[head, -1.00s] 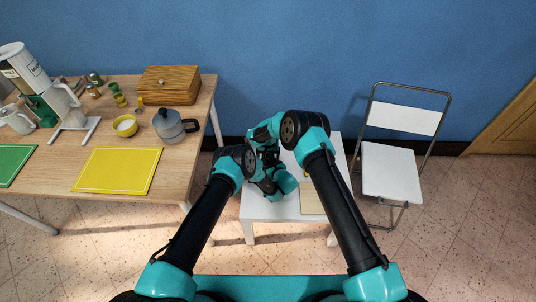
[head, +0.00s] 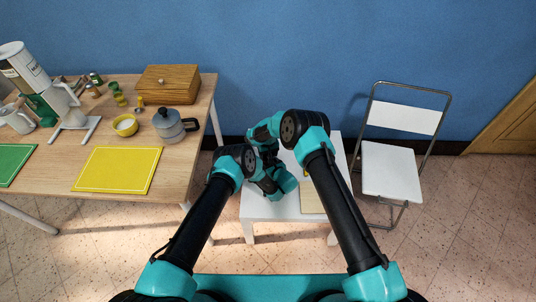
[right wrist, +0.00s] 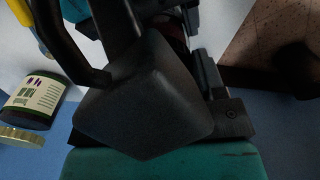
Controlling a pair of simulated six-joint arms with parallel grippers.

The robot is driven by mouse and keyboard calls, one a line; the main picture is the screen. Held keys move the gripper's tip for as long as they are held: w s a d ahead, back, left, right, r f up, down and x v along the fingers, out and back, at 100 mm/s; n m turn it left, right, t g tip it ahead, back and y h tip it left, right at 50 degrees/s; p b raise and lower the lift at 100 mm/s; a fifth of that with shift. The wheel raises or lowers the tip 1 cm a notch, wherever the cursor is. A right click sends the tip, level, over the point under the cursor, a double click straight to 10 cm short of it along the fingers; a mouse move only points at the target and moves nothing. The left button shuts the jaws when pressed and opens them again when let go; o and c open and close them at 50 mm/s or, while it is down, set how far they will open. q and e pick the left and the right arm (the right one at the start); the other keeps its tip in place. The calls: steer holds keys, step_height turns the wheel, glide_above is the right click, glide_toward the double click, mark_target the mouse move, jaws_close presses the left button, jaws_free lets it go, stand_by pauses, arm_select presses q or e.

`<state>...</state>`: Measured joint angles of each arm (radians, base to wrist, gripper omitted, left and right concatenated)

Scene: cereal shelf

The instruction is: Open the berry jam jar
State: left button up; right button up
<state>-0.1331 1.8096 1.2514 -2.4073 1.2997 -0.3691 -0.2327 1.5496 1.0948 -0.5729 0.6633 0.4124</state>
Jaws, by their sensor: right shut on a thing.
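In the head view both my arms reach over a small white table (head: 262,208), and their wrists crowd together above it. The arms hide both gripper tips and the berry jam jar there. In the right wrist view dark gripper parts fill the middle. A small dark red patch (right wrist: 176,32), probably the berry jam jar, shows between them, mostly covered. My right gripper (right wrist: 190,55) is shut on it; whether on the glass or the lid is unclear. My left gripper's fingertips cannot be made out, nor can the jar's lid.
A dark jar (right wrist: 34,98) with a pale, green-striped label and a gold lid (right wrist: 20,136) stands close by. A yellow object (right wrist: 24,12) is near it. A light board (head: 313,200) lies on the white table's right side. A folding chair (head: 392,170) stands to the right, a wooden table (head: 180,165) left.

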steer(key=n, duration=0.6)
steer(key=o, duration=1)
steer(key=shift+r, duration=0.15)
steer(key=shift+r, duration=2.15)
step_height(320, 180, up, 4)
steer(key=m, duration=0.5)
steer(key=shift+f, duration=0.25)
